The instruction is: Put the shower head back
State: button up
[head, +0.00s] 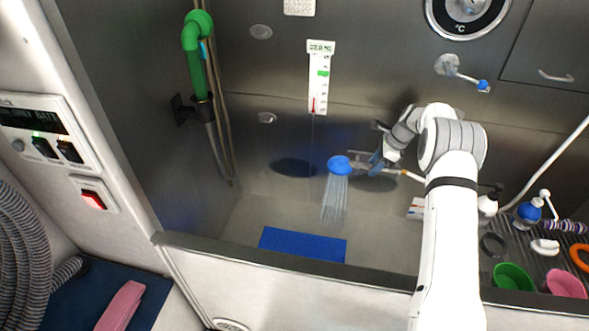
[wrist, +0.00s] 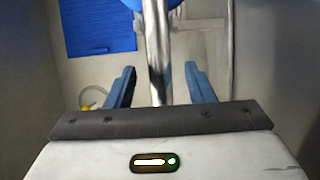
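The shower head (head: 340,165) has a round blue face and hangs in the air over the tub, face down, with water streaming from it. Its slim handle runs right, to my gripper (head: 376,160). In the wrist view the blue head shows only at the top edge, and the chrome handle (wrist: 157,45) comes down between the two blue fingers of my gripper (wrist: 160,85). The fingers stand apart, with a gap visible on each side of the handle. The handle's lower end is hidden behind my gripper's body. I cannot make out a shower head holder for certain.
A blue mat (head: 302,244) lies on the tub floor. A green pipe (head: 196,60) and black bracket (head: 183,110) are on the left wall. A blue-tipped tap (head: 460,72) is on the back wall. Bottles and bowls crowd the right shelf. The tub's front rim (head: 270,256) crosses below.

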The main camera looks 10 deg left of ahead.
jog(key=b+v, duration=0.2)
jog(key=v, duration=0.5)
jog(key=shift+d+r, duration=0.2)
jog(key=shift+r, duration=0.2)
